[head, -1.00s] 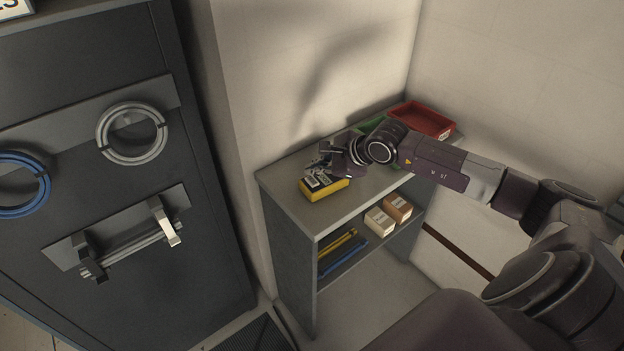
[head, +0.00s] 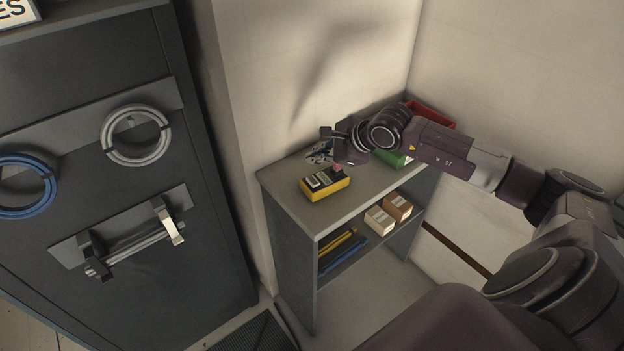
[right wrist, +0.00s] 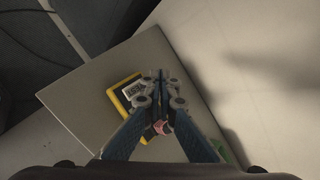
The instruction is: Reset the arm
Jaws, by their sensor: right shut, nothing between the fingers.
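My right arm (head: 445,153) reaches in from the right over a grey shelf unit (head: 296,212). My right gripper (head: 322,150) is above the unit's top, behind the yellow device. In the right wrist view the right gripper (right wrist: 161,76) has its fingertips together with nothing between them. The yellow device (head: 325,185), with a dark face and light labels, lies on the top near its front edge, apart from the gripper. It also shows in the right wrist view (right wrist: 116,91), partly hidden behind the fingers. My left gripper is not in view.
A red tray (head: 432,115) and a green tray (head: 396,160) are partly hidden by my arm. Small boxes (head: 380,220) sit on the lower shelf. A dark cabinet (head: 215,235) with cable coils (head: 136,135) stands left. Walls close in behind the unit.

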